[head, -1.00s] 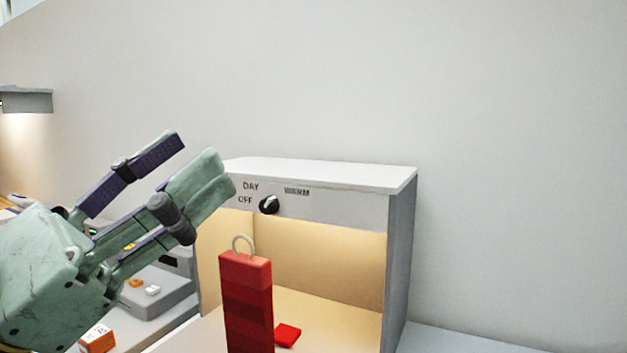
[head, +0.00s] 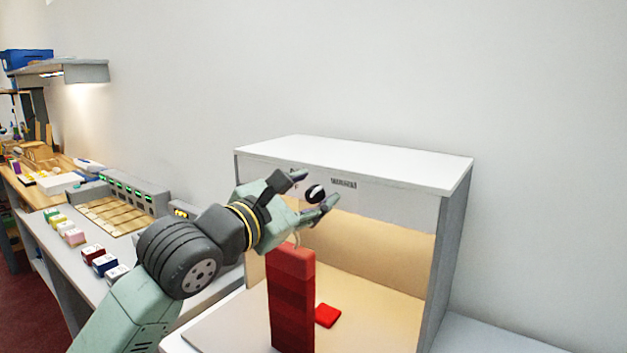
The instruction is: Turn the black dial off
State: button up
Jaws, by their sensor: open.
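The black dial (head: 315,193) is a small round knob with a white mark, on the front panel of a white and grey light box (head: 400,208). My gripper (head: 318,190) is open in front of the panel, one finger at the dial's upper left and the other at its lower right. The dial shows between the fingertips; I cannot tell whether they touch it. The label at the dial's right (head: 343,184) is too blurred to read now, and my gripper hides the labels at its left.
A tall red block stack (head: 291,300) with a ring on top stands just below my gripper, before the lit box. A flat red piece (head: 327,315) lies inside the box. A counter with colored boxes (head: 93,254) and a grey device (head: 135,193) is at left.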

jog(key=shift+w+d, duration=0.35)
jog(key=shift+w, duration=0.1)
grip_shut()
dwell(0.4)
